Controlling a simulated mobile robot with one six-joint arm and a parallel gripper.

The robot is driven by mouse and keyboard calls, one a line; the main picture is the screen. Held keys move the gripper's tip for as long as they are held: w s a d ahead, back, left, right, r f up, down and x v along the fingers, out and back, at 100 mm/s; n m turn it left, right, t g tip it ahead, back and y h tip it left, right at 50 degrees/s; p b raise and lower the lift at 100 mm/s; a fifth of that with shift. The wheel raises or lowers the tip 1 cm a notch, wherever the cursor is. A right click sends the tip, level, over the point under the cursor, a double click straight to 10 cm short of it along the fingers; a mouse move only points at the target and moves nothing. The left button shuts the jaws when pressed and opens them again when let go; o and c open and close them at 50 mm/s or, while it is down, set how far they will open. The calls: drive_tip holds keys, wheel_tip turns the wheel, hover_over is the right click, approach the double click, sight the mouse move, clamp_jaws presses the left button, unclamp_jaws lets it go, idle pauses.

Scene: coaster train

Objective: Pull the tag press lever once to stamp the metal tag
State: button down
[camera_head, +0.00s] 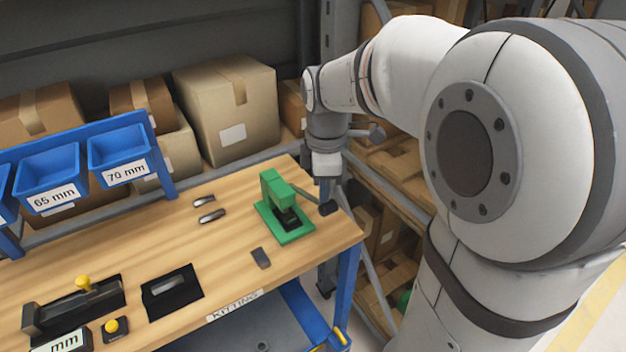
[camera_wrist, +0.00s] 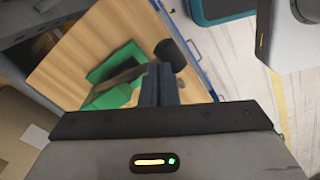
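The green tag press (camera_head: 283,215) stands near the table's right end; it also shows in the wrist view (camera_wrist: 108,72). Its lever (camera_head: 309,197) slopes down to the right and ends in a black grip (camera_head: 328,208), seen dark in the wrist view (camera_wrist: 170,55). My gripper (camera_head: 326,196) points down at the lever's outer end, close above the black grip. In the wrist view my fingers (camera_wrist: 160,70) are close together and overlap the lever. I cannot tell whether they touch or clasp it. I cannot make out a tag in the press.
Two small metal pieces (camera_head: 208,208) lie left of the press, and a dark grey piece (camera_head: 260,258) lies in front. A black tray (camera_head: 174,292), a yellow-knobbed fixture (camera_head: 75,305) and blue bins (camera_head: 118,152) are farther left. Cardboard boxes (camera_head: 228,105) stand behind the table.

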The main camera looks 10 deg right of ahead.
sight(327, 205)
drive_tip(key=shift+s+d+f+b, duration=0.1)
drive_tip(key=shift+s+f+b, duration=0.2)
drive_tip(key=shift+f+b, duration=0.45)
drive_tip(key=shift+f, duration=0.3)
drive_tip(key=shift+s+f+b, duration=0.25)
drive_tip(key=shift+f+b, duration=0.3)
drive_tip(key=shift+f, duration=0.25)
wheel_tip(327, 205, up, 13)
drive_tip(key=p, duration=1)
drive_tip(key=shift+r, duration=0.15)
drive_tip(key=shift+s, duration=0.1)
drive_tip(key=s+f+m+t, duration=0.2)
drive_tip(key=s+m+t, duration=0.1)
drive_tip(key=s+m, duration=0.9)
drive_tip(key=m, duration=0.3)
drive_tip(key=shift+a+m, duration=0.25)
drive_tip(key=shift+m, duration=0.05)
